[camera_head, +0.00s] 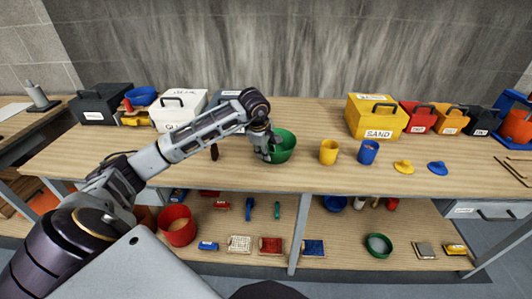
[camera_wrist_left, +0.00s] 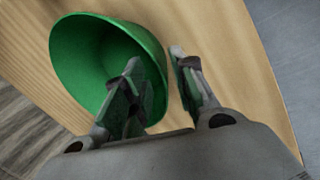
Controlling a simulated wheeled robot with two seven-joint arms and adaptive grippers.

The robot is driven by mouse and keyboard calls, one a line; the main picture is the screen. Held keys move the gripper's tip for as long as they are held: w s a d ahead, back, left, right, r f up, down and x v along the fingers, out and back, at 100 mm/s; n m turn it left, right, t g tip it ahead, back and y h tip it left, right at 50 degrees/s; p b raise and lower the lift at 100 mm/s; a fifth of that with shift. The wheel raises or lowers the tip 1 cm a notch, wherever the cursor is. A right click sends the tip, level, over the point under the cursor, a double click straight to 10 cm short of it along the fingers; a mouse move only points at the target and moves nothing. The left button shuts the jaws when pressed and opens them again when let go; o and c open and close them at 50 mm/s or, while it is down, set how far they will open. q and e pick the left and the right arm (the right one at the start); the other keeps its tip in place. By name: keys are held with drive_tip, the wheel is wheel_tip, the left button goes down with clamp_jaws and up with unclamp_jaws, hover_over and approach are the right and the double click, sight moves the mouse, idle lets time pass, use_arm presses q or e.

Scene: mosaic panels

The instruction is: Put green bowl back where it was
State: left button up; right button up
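The green bowl (camera_head: 286,148) stands on the upper tabletop, near the middle, in the head view. My left gripper (camera_head: 266,150) is at the bowl's left side. In the left wrist view the bowl (camera_wrist_left: 85,55) fills the upper left, and my left gripper (camera_wrist_left: 155,75) is open across its rim. One finger overlaps the inside of the bowl and the other is outside, with a gap between them. Whether a finger touches the bowl wall I cannot tell. My right gripper is not in view.
A yellow cup (camera_head: 328,152) and a blue cup (camera_head: 368,152) stand right of the bowl. A yellow SAND box (camera_head: 377,118) is behind them. A white box (camera_head: 178,107) is at the back left. The lower shelf (camera_head: 340,240) holds a red bucket (camera_head: 177,226) and a green round container (camera_head: 379,245).

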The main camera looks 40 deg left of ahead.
use_arm(q)
drive_tip(key=v, duration=1)
drive_tip(key=shift+s+r, duration=0.15)
drive_tip(key=shift+r, duration=0.25)
